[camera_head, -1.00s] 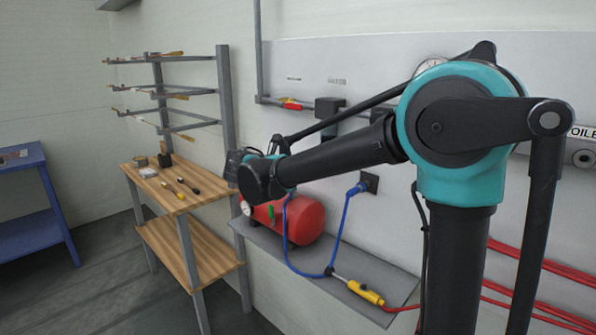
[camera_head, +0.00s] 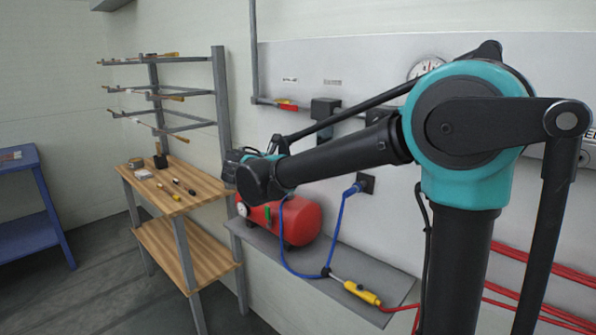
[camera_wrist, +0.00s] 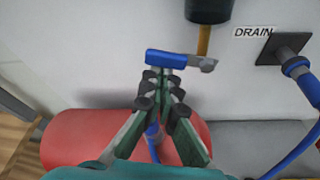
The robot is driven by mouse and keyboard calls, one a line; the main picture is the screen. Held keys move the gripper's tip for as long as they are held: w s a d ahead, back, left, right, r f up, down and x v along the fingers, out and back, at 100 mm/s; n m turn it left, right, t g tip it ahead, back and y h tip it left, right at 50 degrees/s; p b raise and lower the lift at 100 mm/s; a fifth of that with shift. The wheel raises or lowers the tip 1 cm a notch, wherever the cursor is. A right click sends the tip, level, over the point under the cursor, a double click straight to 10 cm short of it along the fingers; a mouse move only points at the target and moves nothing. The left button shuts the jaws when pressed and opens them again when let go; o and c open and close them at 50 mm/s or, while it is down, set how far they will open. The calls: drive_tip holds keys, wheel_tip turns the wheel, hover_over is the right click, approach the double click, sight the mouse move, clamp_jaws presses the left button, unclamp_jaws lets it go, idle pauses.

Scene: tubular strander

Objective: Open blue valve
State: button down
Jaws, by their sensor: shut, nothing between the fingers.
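The blue valve handle (camera_wrist: 166,59) shows in the wrist view, upper middle, as a short blue lever lying sideways with a grey metal piece at its right end. My gripper (camera_wrist: 163,74) points at it with its green and black fingers brought together and empty. The fingertips are right at or just below the lever; I cannot tell whether they touch it. In the head view I cannot make out the blue valve; my arm covers part of the wall there.
A red tank (camera_head: 285,220) sits on a grey shelf (camera_head: 375,312) below, with a blue hose (camera_head: 338,235) and yellow tool (camera_head: 362,292). A red-handled valve (camera_head: 287,105) is on the wall pipe. A wooden bench (camera_head: 205,190) stands left. A DRAIN socket (camera_wrist: 284,47) is at right.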

drive_tip(key=shift+s+d+r+m+t+y, duration=0.4)
drive_tip(key=shift+r+m+t, duration=0.35)
drive_tip(key=shift+m, duration=0.8)
drive_tip(key=shift+s+d+r+m+t+y, duration=0.3)
drive_tip(key=shift+d+r+m+t, duration=0.45)
drive_tip(key=shift+m, duration=0.75)
drive_tip(key=shift+s+d+r+m+t+y, duration=0.2)
drive_tip(key=shift+s+r+m+t+y, duration=0.25)
drive_tip(key=shift+r+m, duration=0.8)
drive_tip(key=shift+d+f+m, duration=0.15)
drive_tip(key=shift+f+m, duration=0.1)
drive_tip(key=shift+m, duration=0.05)
